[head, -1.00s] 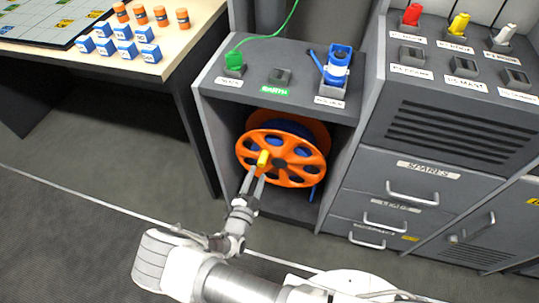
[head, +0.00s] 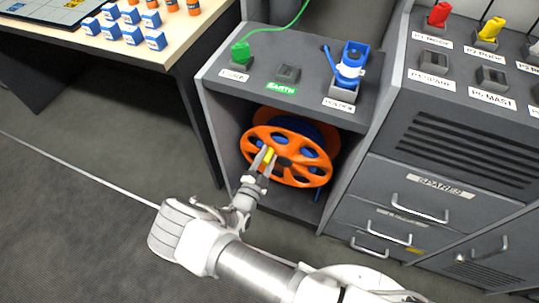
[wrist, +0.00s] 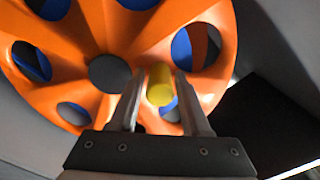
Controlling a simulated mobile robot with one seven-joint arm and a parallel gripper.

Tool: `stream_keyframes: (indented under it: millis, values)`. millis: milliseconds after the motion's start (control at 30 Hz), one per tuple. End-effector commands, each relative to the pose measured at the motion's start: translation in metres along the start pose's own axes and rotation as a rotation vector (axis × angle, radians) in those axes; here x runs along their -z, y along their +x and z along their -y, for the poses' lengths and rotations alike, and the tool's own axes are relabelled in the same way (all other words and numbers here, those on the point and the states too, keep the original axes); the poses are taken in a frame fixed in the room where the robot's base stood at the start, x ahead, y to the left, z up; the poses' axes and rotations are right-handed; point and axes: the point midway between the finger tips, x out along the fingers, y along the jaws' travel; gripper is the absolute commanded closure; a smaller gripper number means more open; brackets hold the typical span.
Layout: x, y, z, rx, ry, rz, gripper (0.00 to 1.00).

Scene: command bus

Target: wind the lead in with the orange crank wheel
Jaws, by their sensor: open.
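The orange crank wheel (head: 286,156) sits upright in the open bay of a grey cabinet, with blue lead wound behind it. It fills much of the wrist view (wrist: 75,45). Its yellow handle (wrist: 160,85) sticks out from the wheel's face, left of the hub in the head view. My gripper (head: 264,158) is at the handle. In the wrist view the open fingers (wrist: 157,92) stand on either side of the handle. I cannot tell whether a finger touches it. A blue plug (head: 350,65) stands in a labelled holder on top of the cabinet.
A green plug (head: 240,54) with a green cable stands on the cabinet top near an empty socket marked EARTH (head: 287,75). Drawers with metal handles (head: 420,208) are to the right. A table (head: 150,55) with small blue and orange blocks is at left. The bay walls are close around the wheel.

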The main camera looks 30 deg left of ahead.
Motion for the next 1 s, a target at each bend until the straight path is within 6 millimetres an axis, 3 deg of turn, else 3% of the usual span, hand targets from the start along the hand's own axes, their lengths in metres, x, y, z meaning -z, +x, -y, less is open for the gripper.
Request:
stream_keyframes:
  millis: [167,433,467,1000]
  values:
    - [0.0,0.0001,0.0002,0.0,0.0,0.0,0.53]
    - [0.0001,0.0,0.0003,0.0,0.001,0.0,0.98]
    - [0.0001,0.0,0.0003,0.0,0.001,0.0,1.0]
    - [0.0002,0.0001,0.0007,0.002,0.001,-0.001,1.0]
